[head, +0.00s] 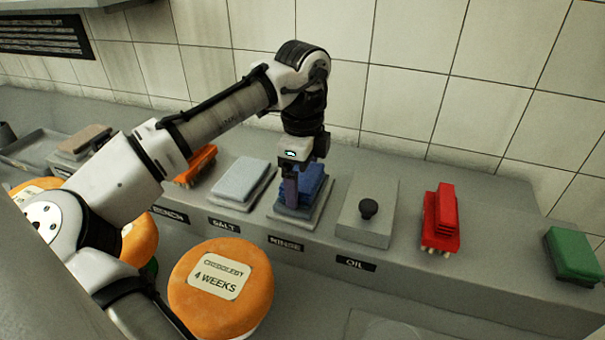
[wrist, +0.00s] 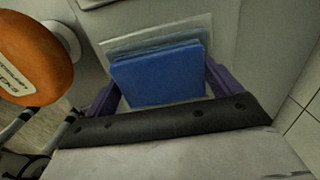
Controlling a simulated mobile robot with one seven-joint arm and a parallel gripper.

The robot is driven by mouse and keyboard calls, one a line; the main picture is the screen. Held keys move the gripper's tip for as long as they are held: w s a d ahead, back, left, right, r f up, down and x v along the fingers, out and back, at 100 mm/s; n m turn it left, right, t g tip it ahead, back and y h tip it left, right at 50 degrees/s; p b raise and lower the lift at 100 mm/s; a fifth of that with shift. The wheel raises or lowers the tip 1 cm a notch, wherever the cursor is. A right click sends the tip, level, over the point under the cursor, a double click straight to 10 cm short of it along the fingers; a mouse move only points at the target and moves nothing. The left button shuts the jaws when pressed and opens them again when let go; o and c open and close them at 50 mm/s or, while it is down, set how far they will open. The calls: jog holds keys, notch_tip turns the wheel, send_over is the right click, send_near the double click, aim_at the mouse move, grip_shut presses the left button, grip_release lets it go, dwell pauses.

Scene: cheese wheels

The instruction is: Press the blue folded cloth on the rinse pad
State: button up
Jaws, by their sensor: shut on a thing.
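The blue folded cloth (head: 309,182) is at the pad marked RINSE on the grey ledge. My gripper (head: 299,190) points down there and is shut on the cloth. In the wrist view the cloth (wrist: 160,78) lies between my two purple fingers (wrist: 160,92). The rinse pad (head: 318,215) shows as a pale slab under the cloth, and its edge shows beyond the cloth in the wrist view (wrist: 155,35). The cloth looks very near or touching the pad; I cannot tell how firmly.
Left of the rinse pad is a pale blue cloth (head: 240,180) on the SALT pad, then an orange brush (head: 197,165). An orange cheese wheel (head: 221,290) stands in front.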

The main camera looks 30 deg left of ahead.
jog(key=shift+f, duration=0.1)
notch_tip(320, 180, up, 7)
jog(key=p, duration=0.7)
